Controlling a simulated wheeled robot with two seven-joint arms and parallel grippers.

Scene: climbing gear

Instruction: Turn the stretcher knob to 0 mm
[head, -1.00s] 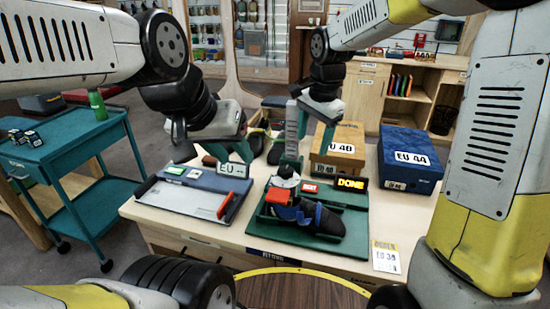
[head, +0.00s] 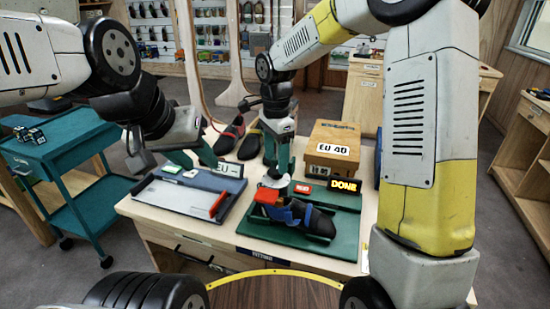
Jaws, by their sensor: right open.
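The shoe stretcher sits on a green board (head: 255,238) on the table, holding a black and blue shoe (head: 318,222) with a red block (head: 266,196) near its heel. The stretcher knob (head: 275,184) is a small pale round part behind the red block, partly hidden by my gripper; its reading is too small to tell. My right gripper (head: 280,170) points down over the knob, open, its green fingers to either side; contact cannot be told. A red display (head: 303,188) and a "DONE" sign (head: 345,186) stand behind the shoe. My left gripper (head: 194,158) is open and empty above the blue-grey tray.
The blue-grey measuring tray (head: 180,204) with a red slider lies left of the board. An "EU 40" box (head: 331,150) and dark shoes (head: 250,142) stand behind. A teal cart (head: 65,165) is at the left. Table space around the board is narrow.

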